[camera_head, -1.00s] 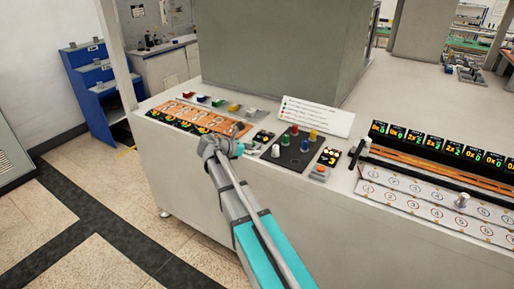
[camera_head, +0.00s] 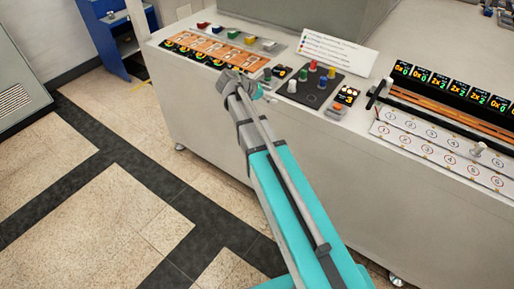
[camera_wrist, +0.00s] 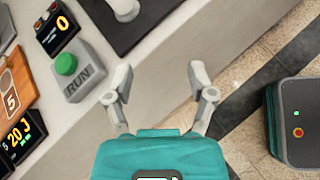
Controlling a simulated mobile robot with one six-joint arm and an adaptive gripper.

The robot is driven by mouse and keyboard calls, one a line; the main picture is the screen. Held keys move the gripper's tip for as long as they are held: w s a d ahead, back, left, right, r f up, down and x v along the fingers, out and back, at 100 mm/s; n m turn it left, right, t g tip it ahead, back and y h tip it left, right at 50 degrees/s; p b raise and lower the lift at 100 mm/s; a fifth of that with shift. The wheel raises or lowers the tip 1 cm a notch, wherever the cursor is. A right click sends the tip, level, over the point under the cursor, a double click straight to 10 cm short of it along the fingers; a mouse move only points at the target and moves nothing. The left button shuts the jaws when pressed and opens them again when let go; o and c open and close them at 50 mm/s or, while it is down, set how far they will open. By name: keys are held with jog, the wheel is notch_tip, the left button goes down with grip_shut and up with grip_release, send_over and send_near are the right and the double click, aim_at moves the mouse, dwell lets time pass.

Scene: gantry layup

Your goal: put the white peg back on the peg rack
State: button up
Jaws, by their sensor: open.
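The peg rack is a dark board (camera_head: 309,91) on the long bench, with red, green and blue pegs standing on it in the head view. A pale peg (camera_head: 292,86) stands upright at its left front edge; I cannot tell whether it is on the rack or beside it. It also seems to show in the wrist view (camera_wrist: 124,8), by the rack's dark edge (camera_wrist: 140,22). Another pale, knob-like piece (camera_head: 478,148) stands on the numbered board at right. My gripper (camera_wrist: 158,82) is open and empty, over the bench's front edge, left of the rack in the head view.
A green RUN button (camera_wrist: 66,64) and a small display (camera_wrist: 57,28) sit close to my gripper's left. An orange tray (camera_head: 216,51) lies on the bench at left. A white sign (camera_head: 338,48) stands behind the rack. Open floor lies in front.

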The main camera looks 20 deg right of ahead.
jog(key=s+a+f+m+g+y, duration=0.1)
jog(key=s+a+f+m+y, duration=0.3)
jog(key=s+m, duration=0.4)
jog(key=s+a+f+m+y, duration=0.4)
jog(key=s+a+m+y, duration=0.3)
jog(key=s, duration=0.5)
jog(key=shift+a+f+m+g, duration=0.2)
jog(key=shift+m+g, duration=0.2)
jog(key=shift+m, duration=0.5)
